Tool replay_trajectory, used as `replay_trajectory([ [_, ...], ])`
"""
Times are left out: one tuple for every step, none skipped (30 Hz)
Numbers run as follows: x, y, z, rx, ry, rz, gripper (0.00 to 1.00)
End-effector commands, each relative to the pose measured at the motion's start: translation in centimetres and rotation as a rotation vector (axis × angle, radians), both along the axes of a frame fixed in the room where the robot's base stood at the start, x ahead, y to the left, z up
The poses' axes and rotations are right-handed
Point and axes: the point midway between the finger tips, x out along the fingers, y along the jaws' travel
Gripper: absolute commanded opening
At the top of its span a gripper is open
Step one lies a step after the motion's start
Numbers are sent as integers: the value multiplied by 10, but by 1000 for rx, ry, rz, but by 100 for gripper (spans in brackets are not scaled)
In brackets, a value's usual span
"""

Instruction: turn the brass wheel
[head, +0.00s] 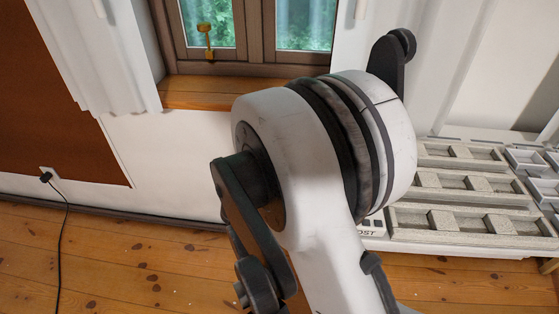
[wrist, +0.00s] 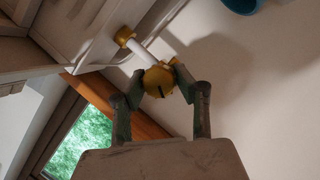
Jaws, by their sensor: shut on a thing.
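In the wrist view the brass wheel (wrist: 158,80) is a round yellow piece with a dark slot, on a white stem that runs up left to a smaller brass fitting (wrist: 125,36). My gripper (wrist: 160,76) has its two fingers on either side of the wheel, their tips against its rim, shut on it. In the head view my arm fills the middle, and neither the wheel nor my gripper can be made out there.
The head view shows a window with a brass handle (head: 205,40), a wooden sill (head: 190,93), and a pale rack (head: 460,222) with compartments at right. A black cable (head: 63,235) hangs at left. A blue object (wrist: 243,5) is at the wrist view's top edge.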

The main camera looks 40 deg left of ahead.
Motion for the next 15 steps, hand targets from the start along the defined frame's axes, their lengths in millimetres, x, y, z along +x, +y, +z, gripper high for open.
replay_trajectory([
  [0, 0, -1, -37, -21, -1, 2],
  [0, 0, -1, -62, -36, 0, 2],
  [-1, 0, -2, -95, -54, 0, 2],
  [-1, 0, -1, -119, -68, 0, 2],
  [-1, 0, -2, -143, -82, -1, 2],
  [-1, 0, -2, -177, -101, -1, 2],
  [-1, 0, -2, -202, -114, -1, 2],
  [-1, 0, -2, -226, -129, -1, 2],
  [-1, 0, -2, -259, -149, 0, 2],
  [-1, 0, -2, -284, -162, 1, 2],
  [-1, 0, -2, -308, -176, 0, 2],
  [-1, 0, -3, -342, -195, 0, 2],
  [-1, 0, -3, -366, -210, 0, 2],
  [-1, 0, -3, -391, -223, 0, 2],
  [-1, 0, -3, -424, -243, 0, 2],
])
